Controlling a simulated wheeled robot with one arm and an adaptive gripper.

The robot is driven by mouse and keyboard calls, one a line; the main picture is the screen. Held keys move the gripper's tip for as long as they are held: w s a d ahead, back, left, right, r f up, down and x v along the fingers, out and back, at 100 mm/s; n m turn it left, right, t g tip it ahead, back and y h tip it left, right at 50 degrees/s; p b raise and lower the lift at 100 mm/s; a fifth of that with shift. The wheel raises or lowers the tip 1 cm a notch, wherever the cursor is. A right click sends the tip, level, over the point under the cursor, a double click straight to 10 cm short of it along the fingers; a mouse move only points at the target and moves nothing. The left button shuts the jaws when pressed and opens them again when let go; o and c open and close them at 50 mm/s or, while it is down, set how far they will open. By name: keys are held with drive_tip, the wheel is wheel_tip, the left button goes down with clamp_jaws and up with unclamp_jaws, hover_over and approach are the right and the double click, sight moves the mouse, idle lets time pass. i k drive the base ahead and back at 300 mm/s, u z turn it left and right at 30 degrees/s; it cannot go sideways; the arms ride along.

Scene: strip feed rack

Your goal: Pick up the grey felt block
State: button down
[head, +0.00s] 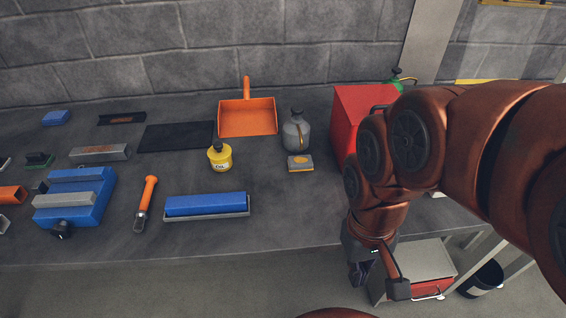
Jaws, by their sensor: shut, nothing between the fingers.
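A small block (300,163) with a grey top, an orange-yellow mark on it and a yellow lower edge lies on the dark bench, right of centre. It looks the most like the grey felt block, but I cannot tell felt from this view. Nothing touches it. My gripper (361,276) points down beyond the bench's front edge, to the right of the block and nearer to me. It is shut and empty, well apart from the block. My arm covers part of the bench's right end.
A grey bottle (297,132) stands just behind the block, and a red box (357,112) to its right. Bare bench (290,210) is in front.

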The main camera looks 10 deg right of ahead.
sight(302, 163)
drive_tip(key=u, duration=0.8)
drive_tip(key=k, duration=1.05)
drive_tip(key=u, duration=1.5)
drive_tip(key=i, duration=1.55)
drive_tip(key=z, duration=1.5)
drive_tip(key=i, duration=0.9)
drive_tip(key=z, duration=0.95)
